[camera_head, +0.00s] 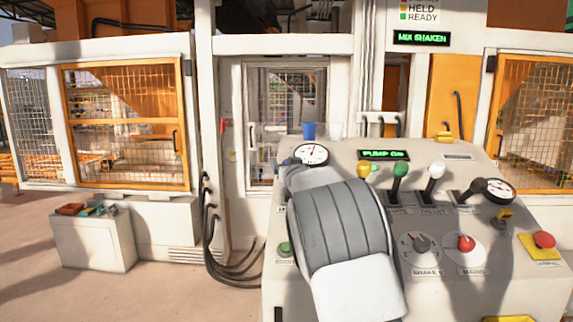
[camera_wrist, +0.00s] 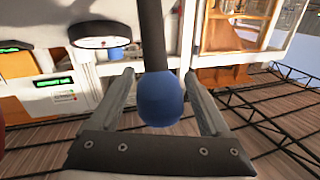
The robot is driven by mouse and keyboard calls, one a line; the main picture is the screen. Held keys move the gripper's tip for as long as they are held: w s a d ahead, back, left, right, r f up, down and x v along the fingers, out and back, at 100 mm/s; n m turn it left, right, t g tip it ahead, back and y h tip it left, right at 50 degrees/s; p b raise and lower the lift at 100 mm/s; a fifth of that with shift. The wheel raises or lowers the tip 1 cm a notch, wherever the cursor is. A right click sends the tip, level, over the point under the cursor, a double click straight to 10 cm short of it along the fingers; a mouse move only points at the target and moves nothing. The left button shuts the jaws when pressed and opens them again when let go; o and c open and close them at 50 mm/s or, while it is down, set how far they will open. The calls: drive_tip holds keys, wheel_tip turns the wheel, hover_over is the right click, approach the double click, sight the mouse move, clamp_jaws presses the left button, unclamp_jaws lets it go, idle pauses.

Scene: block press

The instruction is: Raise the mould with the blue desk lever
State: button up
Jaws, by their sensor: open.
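The blue desk lever shows in the wrist view as a round blue knob (camera_wrist: 160,100) on a dark shaft. My gripper (camera_wrist: 160,78) is open, with one finger on each side of the knob and shaft. Gaps show between the fingers and the knob. In the head view my own arm covers the blue lever and my gripper. I cannot make out the mould for certain; the press area stands behind the desk (camera_head: 480,245), behind mesh and frames.
Yellow (camera_head: 364,169), green (camera_head: 400,170) and white (camera_head: 436,170) knobbed levers stand right of my arm. A gauge (camera_head: 311,154) sits behind it. Two dials and a red emergency button (camera_head: 543,240) are further right. Displays read "PUMP ON" (camera_head: 383,155) and "MIX SHAKEN" (camera_head: 421,38).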

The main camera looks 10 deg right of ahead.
drive_tip(key=shift+c, duration=0.2)
clamp_jaws()
idle(0.3)
